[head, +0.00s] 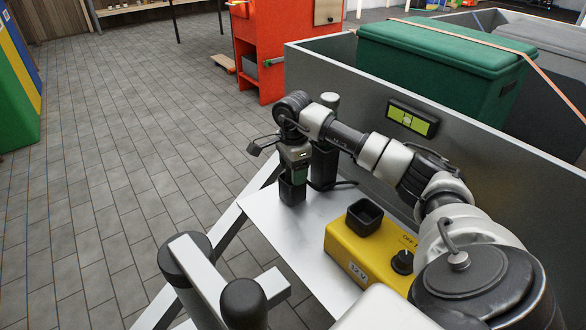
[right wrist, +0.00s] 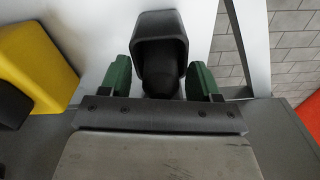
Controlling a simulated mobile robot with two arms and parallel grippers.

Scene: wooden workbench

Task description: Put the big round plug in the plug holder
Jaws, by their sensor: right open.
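My right gripper (head: 296,176) points down at the far left end of the pale bench top. Its green fingers stand apart in the right wrist view (right wrist: 159,80). A black square-mouthed cup, which looks like the plug holder (head: 291,192), stands just below it; it also shows in the right wrist view (right wrist: 160,22). A dark rounded piece, probably the big round plug (right wrist: 163,75), sits at the cup's mouth between the open fingers. How deep it sits cannot be told. My left gripper is not in view.
A yellow box (head: 345,245) with a black knob and an empty-looking square black socket (head: 364,216) sits nearer on the bench. An upright black piece (head: 324,167) with a cable stands beside the gripper. A grey wall (head: 330,80) borders the bench.

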